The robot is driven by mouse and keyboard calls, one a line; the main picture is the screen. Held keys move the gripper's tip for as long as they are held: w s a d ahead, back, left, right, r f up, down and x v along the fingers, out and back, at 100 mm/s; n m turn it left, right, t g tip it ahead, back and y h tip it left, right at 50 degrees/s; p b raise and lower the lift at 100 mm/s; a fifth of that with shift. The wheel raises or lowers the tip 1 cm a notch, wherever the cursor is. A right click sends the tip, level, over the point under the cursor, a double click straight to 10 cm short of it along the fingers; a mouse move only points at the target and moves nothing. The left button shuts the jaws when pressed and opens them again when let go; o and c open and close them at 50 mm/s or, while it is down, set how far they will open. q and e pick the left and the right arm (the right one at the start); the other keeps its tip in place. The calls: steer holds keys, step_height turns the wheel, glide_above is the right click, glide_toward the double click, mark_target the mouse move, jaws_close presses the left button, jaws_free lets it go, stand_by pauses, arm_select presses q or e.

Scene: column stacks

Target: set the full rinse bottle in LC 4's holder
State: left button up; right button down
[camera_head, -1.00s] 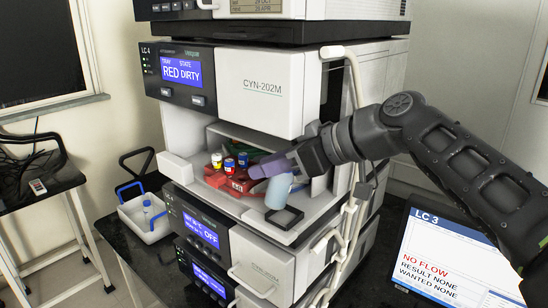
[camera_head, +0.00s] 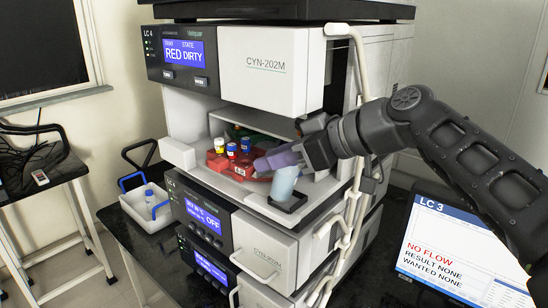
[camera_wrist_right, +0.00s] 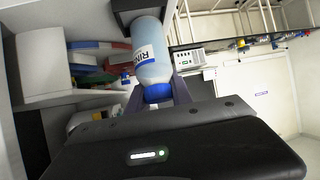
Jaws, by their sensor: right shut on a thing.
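The rinse bottle (camera_head: 285,183) is pale blue. My right gripper (camera_head: 283,160) is shut on it near the top. In the right wrist view the bottle (camera_wrist_right: 151,58) shows a blue cap and a label reading "RIN", partly cut off. The black square holder (camera_head: 291,204) is at the front right of LC 4's open bay. The bottle's lower end is at the holder, roughly upright with a slight tilt. I cannot tell whether it rests on the holder's floor. In the wrist view the dark holder (camera_wrist_right: 140,8) borders the bottle's base. My left gripper is not in view.
A red tray (camera_head: 232,166) with several capped vials stands left of the bottle in the bay. LC 4's screen (camera_head: 183,52) reads RED DIRTY. A white caddy (camera_head: 147,212) with blue handles holds another bottle at lower left. A pale hose (camera_head: 362,120) runs down on the right.

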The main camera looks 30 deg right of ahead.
steer(key=shift+s+d+f+b, duration=0.35)
steer(key=shift+s+d+f, duration=0.05)
steer(key=shift+s+f, duration=0.15)
steer(key=shift+d+r, duration=0.1)
steer(key=shift+r, duration=0.2)
stand_by(0.6)
steer(key=shift+b, duration=0.3)
stand_by(0.5)
steer(key=shift+f+b, duration=0.15)
steer(key=shift+b, duration=0.25)
stand_by(0.7)
steer(key=c, duration=1.1)
jaws_free()
steer(key=shift+o, duration=0.2)
steer(key=v, duration=0.7)
steer(key=shift+s+r+b, duration=0.25)
steer(key=shift+s+b, duration=0.05)
steer(key=shift+b, duration=0.05)
